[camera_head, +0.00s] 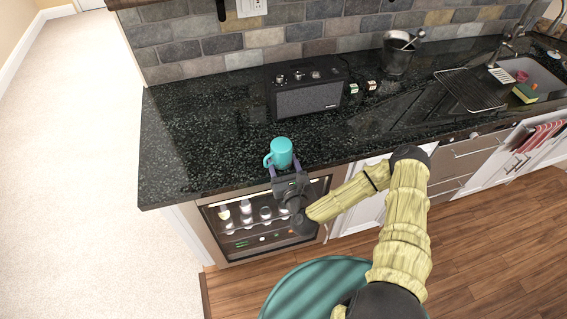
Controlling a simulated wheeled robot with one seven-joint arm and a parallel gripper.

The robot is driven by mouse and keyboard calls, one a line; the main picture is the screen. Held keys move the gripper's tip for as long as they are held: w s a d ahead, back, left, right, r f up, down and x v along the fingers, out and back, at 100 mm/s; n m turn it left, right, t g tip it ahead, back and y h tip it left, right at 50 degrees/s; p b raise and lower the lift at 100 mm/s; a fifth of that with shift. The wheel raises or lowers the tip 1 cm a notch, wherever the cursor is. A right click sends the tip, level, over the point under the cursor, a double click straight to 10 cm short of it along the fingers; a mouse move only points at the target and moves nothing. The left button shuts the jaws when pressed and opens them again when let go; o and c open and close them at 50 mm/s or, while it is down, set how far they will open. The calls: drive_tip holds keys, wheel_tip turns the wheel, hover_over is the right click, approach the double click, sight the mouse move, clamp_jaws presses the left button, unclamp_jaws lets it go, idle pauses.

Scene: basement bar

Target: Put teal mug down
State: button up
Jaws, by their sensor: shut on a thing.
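The teal mug (282,153) is upright, with its handle pointing left, near the front edge of the dark granite counter (200,150). My gripper (284,168) reaches in from the front, with one finger on each side of the mug, and is shut on it. The mug overlaps the counter top in the picture. I cannot tell whether its base touches the counter or hangs just above it. The gripper body hides part of the mug's lower front side.
A black radio (308,88) stands behind the mug. A metal ice bucket (398,55), a drying rack (470,88) and a sink (540,75) are to the right. The counter left of the mug is clear. A glass-fronted drinks cooler (250,222) is below the counter.

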drive_tip(key=shift+s+f+b, duration=0.2)
drive_tip(key=shift+f+b, duration=0.5)
drive_tip(key=shift+f, duration=0.1)
drive_tip(key=o, duration=1.2)
drive_tip(key=shift+f, duration=0.1)
drive_tip(key=shift+c, duration=0.2)
drive_tip(key=shift+r+p, duration=0.85)
drive_tip(key=b+v, duration=0.3)
drive_tip(key=v, duration=0.8)
drive_tip(key=shift+s+d, duration=0.2)
drive_tip(key=shift+s, duration=0.1)
drive_tip(key=shift+r, duration=0.1)
